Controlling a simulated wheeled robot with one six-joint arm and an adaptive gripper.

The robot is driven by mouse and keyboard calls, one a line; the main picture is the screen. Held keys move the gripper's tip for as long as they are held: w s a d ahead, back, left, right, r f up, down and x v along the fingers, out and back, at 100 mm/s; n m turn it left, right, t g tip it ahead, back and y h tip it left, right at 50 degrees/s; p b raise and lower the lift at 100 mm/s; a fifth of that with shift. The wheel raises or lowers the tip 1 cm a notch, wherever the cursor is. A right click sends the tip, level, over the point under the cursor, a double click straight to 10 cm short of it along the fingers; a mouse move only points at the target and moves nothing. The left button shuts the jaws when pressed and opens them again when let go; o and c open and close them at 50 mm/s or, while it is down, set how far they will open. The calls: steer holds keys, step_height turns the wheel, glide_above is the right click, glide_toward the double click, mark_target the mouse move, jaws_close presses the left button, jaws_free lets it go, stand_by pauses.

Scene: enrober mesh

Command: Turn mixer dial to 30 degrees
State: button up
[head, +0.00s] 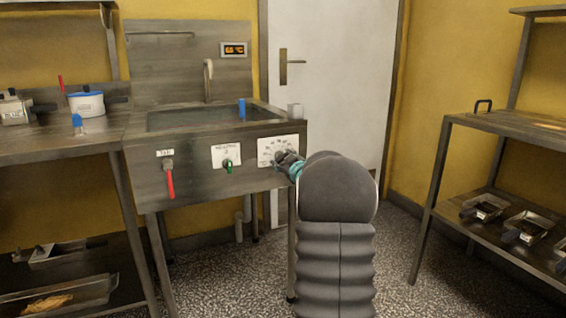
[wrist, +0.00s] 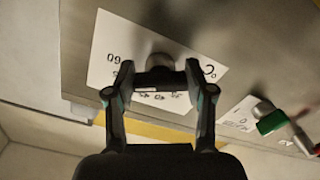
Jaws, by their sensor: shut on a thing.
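The mixer dial (wrist: 160,62) is a round grey knob on a white plate with numbers and a °C mark (wrist: 112,47). The plate (head: 268,146) is at the right end of the sink unit's front in the head view, where my gripper hides the knob. My gripper (wrist: 158,73) is shut on the knob, with one finger on each side of it. In the head view my gripper (head: 285,161) reaches the lower part of the plate. I cannot read the dial's angle, because the fingers cover its pointer.
Left of the dial are a green knob (head: 228,166) on a smaller white plate and a red tap lever (head: 170,182). A grey cup (head: 295,110) and a blue item (head: 242,108) stand on the sink's edge. Shelving (head: 500,125) is at the right, with open floor between.

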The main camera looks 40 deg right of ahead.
steer(key=shift+f+n+b, duration=0.15)
steer(key=shift+n+b, duration=0.9)
steer(key=shift+n, duration=0.05)
steer(key=n+b, duration=0.3)
steer(key=n, duration=0.1)
steer(key=shift+b, duration=0.4)
steer(key=n+b, duration=0.2)
steer(key=n, duration=0.3)
steer(key=n+b, duration=0.1)
steer(key=shift+r+n, duration=0.3)
steer(key=shift+n, duration=0.1)
steer(key=n, duration=0.3)
steer(key=shift+r+n, duration=0.1)
steer(key=shift+n, duration=0.2)
steer(key=n, duration=0.3)
steer(key=shift+n, duration=0.3)
steer(key=n, duration=0.3)
steer(key=shift+n, duration=2.1)
